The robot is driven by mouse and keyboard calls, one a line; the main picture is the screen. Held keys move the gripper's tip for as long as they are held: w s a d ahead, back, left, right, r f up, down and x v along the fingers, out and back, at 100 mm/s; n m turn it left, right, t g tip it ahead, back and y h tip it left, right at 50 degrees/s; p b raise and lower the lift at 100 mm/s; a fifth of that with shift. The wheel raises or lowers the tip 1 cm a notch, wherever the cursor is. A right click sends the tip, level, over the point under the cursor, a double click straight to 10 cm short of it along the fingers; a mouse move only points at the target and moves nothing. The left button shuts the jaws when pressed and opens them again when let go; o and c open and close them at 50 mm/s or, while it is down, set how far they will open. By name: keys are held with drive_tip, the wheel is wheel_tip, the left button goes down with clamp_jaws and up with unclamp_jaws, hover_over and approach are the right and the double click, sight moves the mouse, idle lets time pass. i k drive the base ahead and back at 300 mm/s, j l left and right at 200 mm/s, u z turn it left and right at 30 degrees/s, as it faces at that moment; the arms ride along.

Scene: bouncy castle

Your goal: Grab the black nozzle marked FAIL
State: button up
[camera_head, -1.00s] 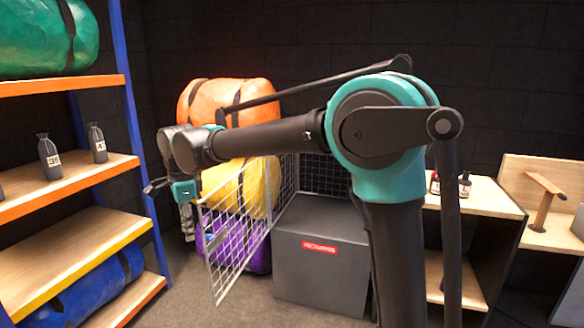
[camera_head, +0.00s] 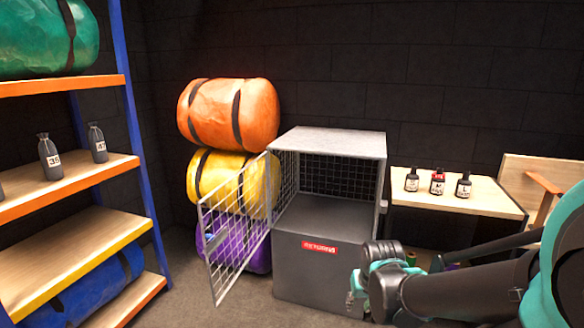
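Three small bottle-shaped nozzles stand upright on the light wooden tabletop (camera_head: 470,205) at the right. The left one is a black nozzle (camera_head: 412,183), the middle one is a red nozzle (camera_head: 437,186), and the right one is another black nozzle (camera_head: 463,188). Each has a label, too small to read surely, so I cannot tell which one says FAIL. My gripper (camera_head: 353,292) is low in front of the grey cabinet, left of and below the nozzles and apart from them. Its fingers are small and dark, and I cannot tell whether they are open.
An open cage (camera_head: 330,140) with its wire door (camera_head: 237,235) swung out left stands on the grey cabinet. Shelves (camera_head: 75,190) at left hold grey numbered nozzles (camera_head: 50,158). Orange (camera_head: 230,112), yellow and purple rolls are stacked behind the door. A wooden bracket (camera_head: 543,185) stands at right.

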sight(436, 188)
drive_tip(key=j+z, duration=0.1)
drive_tip(key=j, duration=0.55)
drive_tip(key=j+z, duration=0.15)
drive_tip(key=j, duration=0.55)
drive_tip(key=j+z, duration=0.1)
drive_tip(key=j, duration=0.55)
drive_tip(key=k+j+z, duration=0.15)
drive_tip(key=j, duration=0.5)
drive_tip(key=k+j+z, duration=0.1)
drive_tip(key=j, duration=0.55)
drive_tip(key=j+z, duration=0.25)
drive_tip(key=j, duration=0.45)
drive_tip(key=j+z, duration=0.25)
drive_tip(key=j, duration=0.4)
drive_tip(key=i+l+z, duration=0.45)
drive_tip(key=i+z, duration=0.2)
drive_tip(key=i, duration=0.2)
drive_tip(key=i+z, duration=0.3)
drive_tip(key=i+l, duration=0.05)
drive_tip(key=i, duration=0.05)
